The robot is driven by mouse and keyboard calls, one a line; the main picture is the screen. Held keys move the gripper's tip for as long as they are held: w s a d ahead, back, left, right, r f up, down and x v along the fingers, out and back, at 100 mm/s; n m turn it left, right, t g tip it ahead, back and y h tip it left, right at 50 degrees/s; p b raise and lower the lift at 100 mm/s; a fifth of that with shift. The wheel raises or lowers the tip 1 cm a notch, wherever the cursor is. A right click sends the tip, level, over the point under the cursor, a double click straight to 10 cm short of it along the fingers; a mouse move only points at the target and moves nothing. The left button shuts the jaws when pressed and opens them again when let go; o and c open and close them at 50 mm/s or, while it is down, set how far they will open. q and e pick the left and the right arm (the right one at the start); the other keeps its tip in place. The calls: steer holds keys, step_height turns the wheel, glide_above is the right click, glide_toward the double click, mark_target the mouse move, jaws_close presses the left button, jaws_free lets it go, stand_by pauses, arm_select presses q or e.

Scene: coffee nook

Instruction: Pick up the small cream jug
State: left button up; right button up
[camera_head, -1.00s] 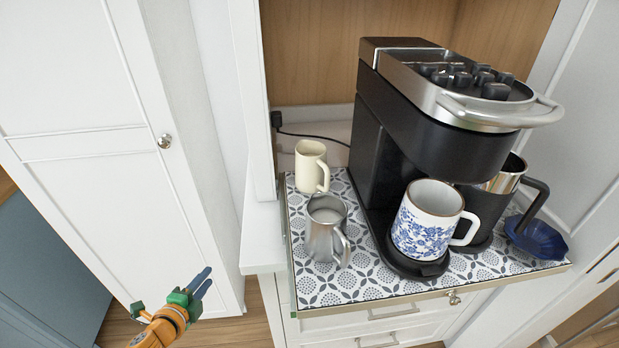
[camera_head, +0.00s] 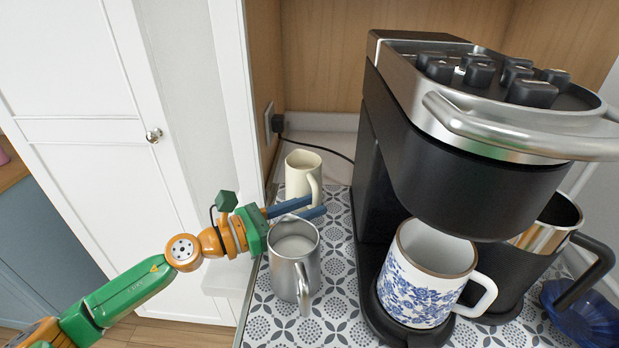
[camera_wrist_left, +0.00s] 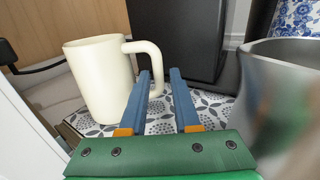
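The small cream jug (camera_head: 301,172) stands upright at the back left of the patterned tray, its handle on its right side. It also shows in the left wrist view (camera_wrist_left: 99,80), left of centre, with its handle towards my fingers. My left gripper (camera_head: 307,209) is open and empty, its two blue fingers apart just in front of the jug. I cannot tell whether a finger touches the handle. My right gripper is not in view.
A steel jug (camera_head: 293,262) stands close beside my left gripper. A black coffee machine (camera_head: 450,150) with a blue-flowered mug (camera_head: 415,283) is to the right. The patterned tray (camera_head: 335,305) lies beneath them. A cupboard side wall is at the left.

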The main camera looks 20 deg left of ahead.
arm_select(q)
steer(key=x, duration=0.2)
steer(key=p+x, duration=0.1)
steer(key=x, duration=0.2)
steer(key=shift+a+f+p, duration=0.1)
steer(key=shift+f+p, duration=0.1)
steer(key=shift+p, duration=0.1)
steer(key=shift+w+d+f, duration=0.2)
steer(key=shift+s+a, duration=0.15)
steer(key=shift+s, duration=0.05)
steer(key=shift+c, duration=0.8)
steer(key=shift+s+a, duration=0.1)
jaws_close()
steer(key=shift+r, duration=0.1)
